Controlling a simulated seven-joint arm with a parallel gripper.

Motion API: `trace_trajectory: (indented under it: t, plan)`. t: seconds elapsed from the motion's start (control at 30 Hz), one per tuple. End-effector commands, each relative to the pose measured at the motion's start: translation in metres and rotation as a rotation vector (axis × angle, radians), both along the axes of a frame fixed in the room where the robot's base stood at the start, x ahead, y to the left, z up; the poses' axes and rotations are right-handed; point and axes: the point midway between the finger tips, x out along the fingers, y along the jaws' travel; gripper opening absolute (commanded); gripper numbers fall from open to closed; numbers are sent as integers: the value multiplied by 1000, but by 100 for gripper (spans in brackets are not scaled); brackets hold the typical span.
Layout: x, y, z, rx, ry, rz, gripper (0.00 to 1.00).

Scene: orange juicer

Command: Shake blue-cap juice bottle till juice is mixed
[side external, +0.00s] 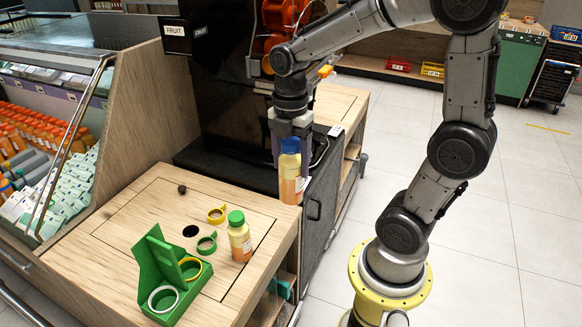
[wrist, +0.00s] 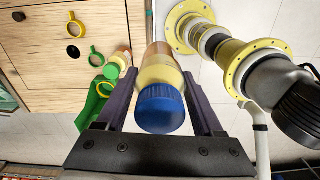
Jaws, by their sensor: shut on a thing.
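The blue-cap juice bottle (side external: 290,174) is upright in the side external view, held in the air by the counter's right back corner. Its juice looks pale yellow above and orange below. In the wrist view the bottle (wrist: 160,92) is seen from its cap end, between the two fingers. My gripper (side external: 291,160) is shut on it near the top; the dark fingers also show on both sides of it in the wrist view (wrist: 160,105). Part of the bottle is hidden by a finger.
A green-cap bottle (side external: 239,238) stands on the wooden counter (side external: 130,225). Nearby are a yellow ring (side external: 217,214), a green ring (side external: 207,243) and a green holder (side external: 158,268) with rings. The dark juicer cabinet (side external: 222,165) is close behind. Open floor lies to the right.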

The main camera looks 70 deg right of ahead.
Motion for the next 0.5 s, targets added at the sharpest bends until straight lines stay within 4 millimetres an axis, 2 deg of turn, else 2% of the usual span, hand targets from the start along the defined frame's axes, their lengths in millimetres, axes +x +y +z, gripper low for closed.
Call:
trace_trajectory:
  t: [0.07, 0.33, 0.5]
  plan:
    - [0, 0, 0, 0, -1, 0, 0]
    - [0, 0, -26, 0, 0, 0, 0]
    - [0, 0, -34, 0, -2, 0, 0]
